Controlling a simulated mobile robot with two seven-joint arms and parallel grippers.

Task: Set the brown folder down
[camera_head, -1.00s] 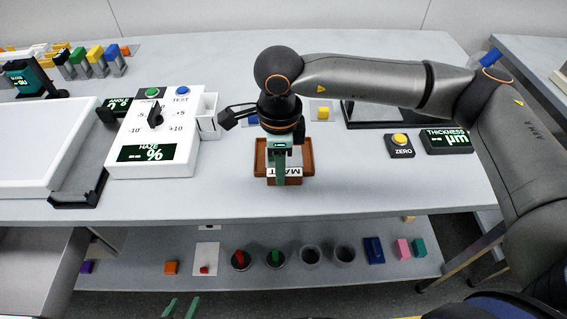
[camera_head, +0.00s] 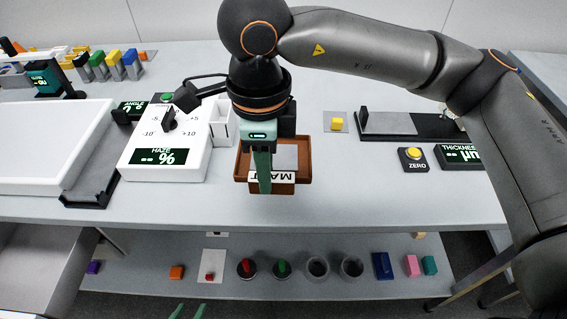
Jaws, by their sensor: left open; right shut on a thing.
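The brown folder (camera_head: 305,160) looks like a shallow open brown tray with a white label on its near side, read upside down. A grey flat piece (camera_head: 286,157) shows inside it. My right gripper (camera_head: 264,183), with green fingers, is shut on its near side, left of its middle. The folder appears raised above the grey table (camera_head: 380,200); its underside and the exact gap are hidden. Only the green fingertips of my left gripper (camera_head: 188,312) show at the bottom edge, open and empty, away from the folder.
A white haze meter (camera_head: 160,182) stands left of the folder. The table front is clear. The lower shelf (camera_head: 215,293) holds blocks and cups.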

